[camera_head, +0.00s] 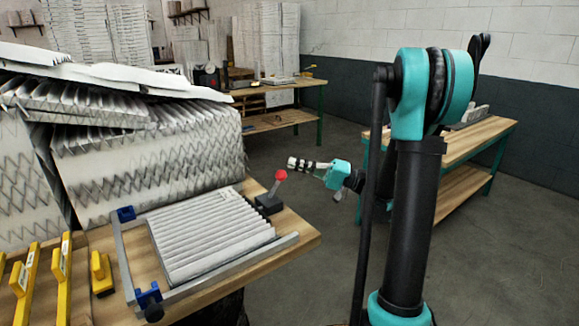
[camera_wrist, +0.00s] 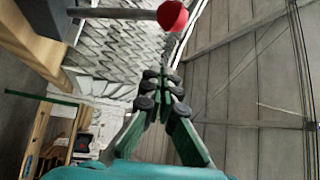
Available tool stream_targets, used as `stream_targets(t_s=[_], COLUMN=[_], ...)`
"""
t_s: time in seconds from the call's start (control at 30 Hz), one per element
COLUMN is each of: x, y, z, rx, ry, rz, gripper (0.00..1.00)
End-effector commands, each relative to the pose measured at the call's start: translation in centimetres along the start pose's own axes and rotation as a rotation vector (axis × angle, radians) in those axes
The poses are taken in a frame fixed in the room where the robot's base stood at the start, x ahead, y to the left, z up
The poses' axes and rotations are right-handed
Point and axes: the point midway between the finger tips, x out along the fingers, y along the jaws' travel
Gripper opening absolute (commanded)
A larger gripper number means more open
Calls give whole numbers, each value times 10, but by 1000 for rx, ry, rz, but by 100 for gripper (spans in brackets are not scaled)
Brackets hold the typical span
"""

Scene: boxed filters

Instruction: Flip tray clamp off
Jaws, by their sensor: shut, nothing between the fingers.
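A clamp lever with a red ball knob (camera_head: 281,175) stands tilted on a dark base (camera_head: 268,203) at the right corner of the tray. The red knob (camera_wrist: 172,15) also shows at the top of the wrist view, on a grey rod. The metal-railed tray (camera_head: 122,250) holds a white pleated filter (camera_head: 210,235) on the wooden bench. My gripper (camera_head: 293,163) is just right of and slightly above the knob, apart from it. In the wrist view my gripper (camera_wrist: 160,90) has its fingers together, with nothing between them.
Stacked pleated filters (camera_head: 150,155) rise behind the tray. Yellow tools (camera_head: 65,275) lie at the bench's left, and blue clamps (camera_head: 148,296) sit on the tray rail. Another wooden table (camera_head: 470,140) stands at the right. The floor between the benches is open.

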Motion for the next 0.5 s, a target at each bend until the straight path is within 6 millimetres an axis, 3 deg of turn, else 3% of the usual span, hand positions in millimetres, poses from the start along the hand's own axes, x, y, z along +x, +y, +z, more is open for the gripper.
stream_targets(t_s=[0.23, 0.5], x=[-46, -68], y=[3, 4], z=[-1, -1], rx=[0, 0], ry=[4, 1], rz=[1, 0], gripper=[0, 0])
